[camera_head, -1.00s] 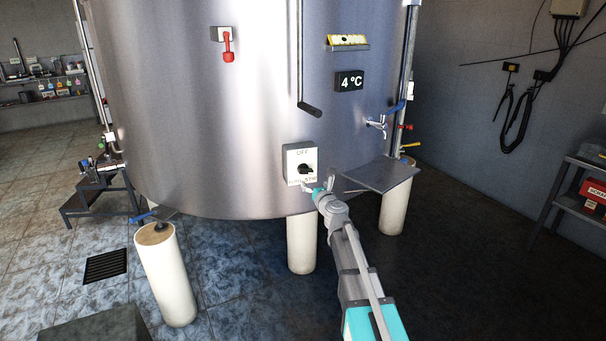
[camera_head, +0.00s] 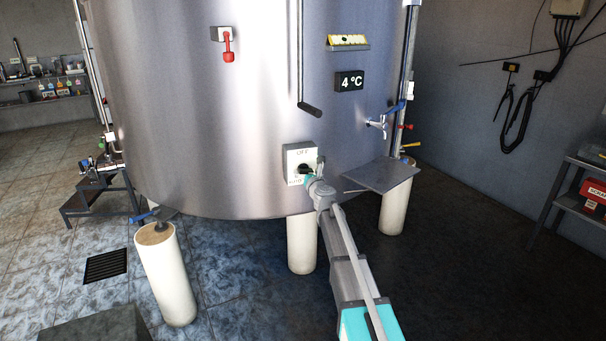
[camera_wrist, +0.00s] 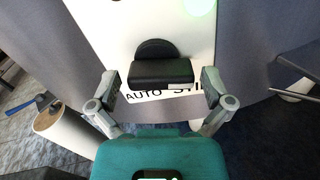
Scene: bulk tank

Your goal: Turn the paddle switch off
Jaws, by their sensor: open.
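The paddle switch is a black knob (camera_head: 304,169) on a white plate (camera_head: 291,158) fixed low on the steel tank. The plate reads "OFF" at the top, with lettering at the bottom partly hidden by my gripper. In the wrist view the black paddle (camera_wrist: 161,73) sits between my fingertips, with "AUTO" and part of another word on the plate below it. My gripper (camera_wrist: 161,88) is open, one finger on each side of the paddle, with a gap showing on both sides. In the head view my gripper (camera_head: 306,178) is at the plate's lower part.
A grey shelf plate (camera_head: 383,176) juts out right of the switch. A tap (camera_head: 379,122) and a 4 °C display (camera_head: 349,81) are above it. A red-handled lever (camera_head: 229,50) hangs upper left. White tank legs (camera_head: 302,243) stand below.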

